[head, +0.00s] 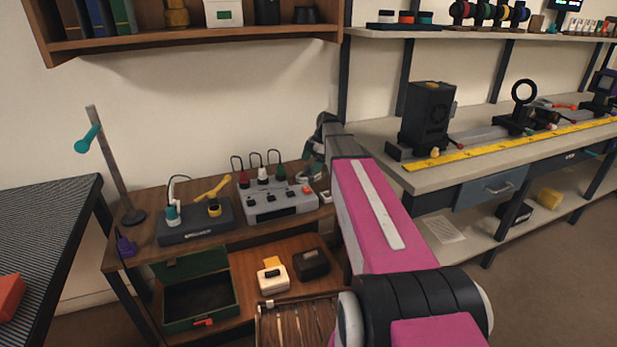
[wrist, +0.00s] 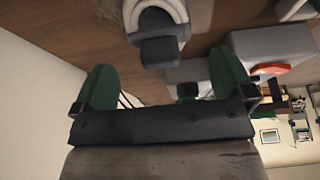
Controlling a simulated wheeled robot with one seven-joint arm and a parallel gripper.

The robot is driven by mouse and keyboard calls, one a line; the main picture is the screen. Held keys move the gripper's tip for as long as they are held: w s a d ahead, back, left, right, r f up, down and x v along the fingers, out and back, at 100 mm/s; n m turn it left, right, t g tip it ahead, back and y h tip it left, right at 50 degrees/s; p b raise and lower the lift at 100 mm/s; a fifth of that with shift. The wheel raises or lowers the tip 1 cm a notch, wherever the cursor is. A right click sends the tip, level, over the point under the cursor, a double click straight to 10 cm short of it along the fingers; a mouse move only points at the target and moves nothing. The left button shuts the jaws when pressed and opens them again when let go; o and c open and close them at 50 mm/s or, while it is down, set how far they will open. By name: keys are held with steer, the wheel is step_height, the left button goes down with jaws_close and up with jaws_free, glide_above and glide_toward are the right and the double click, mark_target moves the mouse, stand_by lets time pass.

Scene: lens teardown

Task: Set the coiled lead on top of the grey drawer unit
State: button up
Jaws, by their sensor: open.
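My gripper (wrist: 162,82) is open, its two green fingers apart with nothing between them. In the head view my gripper (head: 313,165) is over the right end of the wooden desk, partly hidden by my arm. In the wrist view a pale grey rounded, looped thing (wrist: 158,15) with a dark block lies on the wood just beyond the fingers. I cannot tell whether it is the coiled lead. I cannot make out a separate grey drawer unit; a blue-grey drawer (head: 485,189) is under the right bench.
A grey box (head: 277,203) with knobs and upright leads stands on the desk (head: 150,250), beside a dark soldering station (head: 195,222). An open green box (head: 195,290) is on the lower shelf. The right bench (head: 375,135) carries optical gear and a yellow ruler.

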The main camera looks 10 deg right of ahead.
mark_target(309, 166)
steer(key=x, duration=0.4)
steer(key=shift+a+f, duration=0.15)
steer(key=c, duration=1.1)
